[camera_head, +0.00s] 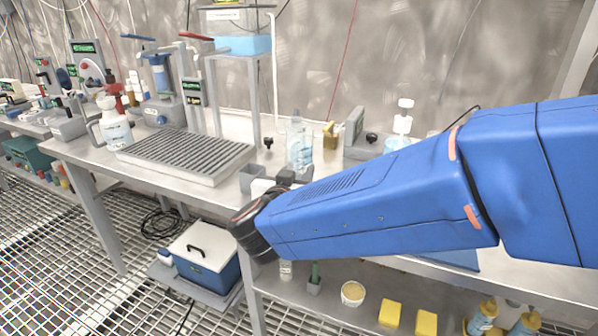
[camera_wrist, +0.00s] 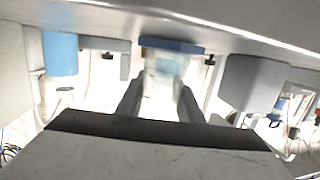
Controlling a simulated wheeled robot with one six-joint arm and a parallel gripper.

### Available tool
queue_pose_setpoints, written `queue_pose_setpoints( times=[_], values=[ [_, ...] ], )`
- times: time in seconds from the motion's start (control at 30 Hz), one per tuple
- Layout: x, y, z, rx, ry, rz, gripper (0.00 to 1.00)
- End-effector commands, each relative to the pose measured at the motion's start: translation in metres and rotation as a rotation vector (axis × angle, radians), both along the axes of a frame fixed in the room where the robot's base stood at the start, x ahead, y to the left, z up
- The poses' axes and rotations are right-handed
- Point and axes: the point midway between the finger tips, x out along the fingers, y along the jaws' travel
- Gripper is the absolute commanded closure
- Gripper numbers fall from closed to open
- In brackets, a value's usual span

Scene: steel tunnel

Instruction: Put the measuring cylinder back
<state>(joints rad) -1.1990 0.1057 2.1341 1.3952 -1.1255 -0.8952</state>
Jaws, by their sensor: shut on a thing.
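The measuring cylinder (camera_head: 299,146) is clear with a pale blue content and stands out over the bench behind my forearm. In the wrist view, which looks upside down, the clear cylinder (camera_wrist: 160,90) shows between my two fingers, with a blue base (camera_wrist: 171,46) beyond them towards the bench surface. My gripper (camera_wrist: 158,102) is shut on it. In the head view my gripper (camera_head: 292,175) is partly hidden by my blue arm. The cylinder looks about upright. I cannot tell whether its base touches the bench.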

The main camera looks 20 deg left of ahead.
Motion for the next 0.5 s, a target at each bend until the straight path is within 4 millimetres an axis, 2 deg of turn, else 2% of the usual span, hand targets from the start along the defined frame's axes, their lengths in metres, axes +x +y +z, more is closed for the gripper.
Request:
queue_pose_setpoints(
  times=[0.07, 0.1, 0.17, 0.5],
  values=[
    [0.0000, 0.0001, -0.0021, -0.001, 0.000, 0.000, 1.00],
    [0.0001, 0.0000, -0.0022, -0.001, 0.000, 0.000, 0.62],
    [0.0000, 0.0000, -0.0021, -0.001, 0.000, 0.000, 0.48],
    [0.0000, 0.0000, -0.0003, 0.000, 0.000, 0.000, 0.48]
  ],
)
